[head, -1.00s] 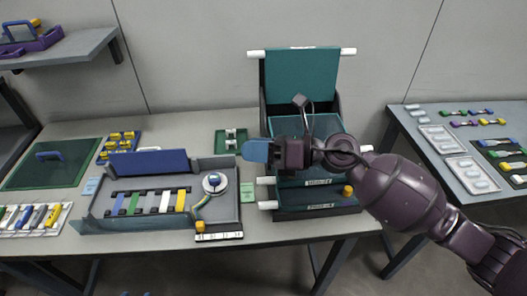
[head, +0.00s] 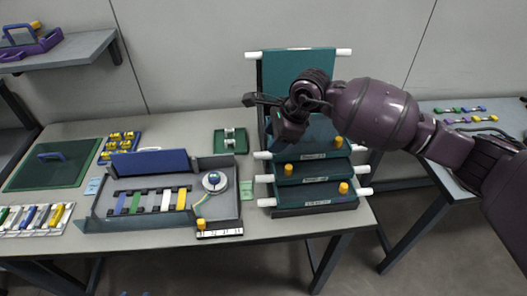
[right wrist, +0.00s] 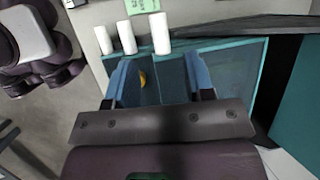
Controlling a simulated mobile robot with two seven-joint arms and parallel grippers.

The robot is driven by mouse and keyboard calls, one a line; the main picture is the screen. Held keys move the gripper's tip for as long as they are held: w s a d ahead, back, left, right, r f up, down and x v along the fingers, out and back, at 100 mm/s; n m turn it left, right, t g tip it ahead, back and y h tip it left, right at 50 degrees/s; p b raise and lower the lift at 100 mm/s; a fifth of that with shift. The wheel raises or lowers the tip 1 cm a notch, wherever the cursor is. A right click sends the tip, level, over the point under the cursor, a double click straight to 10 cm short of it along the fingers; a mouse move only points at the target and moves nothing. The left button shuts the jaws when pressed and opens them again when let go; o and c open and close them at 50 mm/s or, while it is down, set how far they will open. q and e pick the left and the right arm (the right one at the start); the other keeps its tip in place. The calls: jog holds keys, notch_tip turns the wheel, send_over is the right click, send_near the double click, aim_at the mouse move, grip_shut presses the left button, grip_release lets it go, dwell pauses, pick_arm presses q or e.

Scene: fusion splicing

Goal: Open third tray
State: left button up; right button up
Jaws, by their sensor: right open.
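The tray stack stands at the right end of the table, a dark frame with teal trays and white handle ends on both sides. Its top panel (head: 300,68) is upright at the back. Below it are stepped trays: an upper one (head: 318,133), a middle one (head: 318,167) and a bottom one (head: 318,192), each with a label; yellow knobs show on the tiers. My right gripper (head: 286,134) is above the stack's left front, pointing down. In the right wrist view its blue fingers (right wrist: 160,70) are apart and empty, over teal tray surfaces, with a yellow knob (right wrist: 142,78) seen between them.
Left of the stack are a small green tray (head: 231,143) and a splicing box (head: 110,222) with coloured strips. A green mat (head: 30,177) and a rack of coloured pieces (head: 35,230) lie farther left. A side table (head: 448,180) stands on the right.

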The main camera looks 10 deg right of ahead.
aim_at(262, 154)
jog(key=x, duration=0.7)
jog(key=shift+r, duration=0.1)
grip_shut()
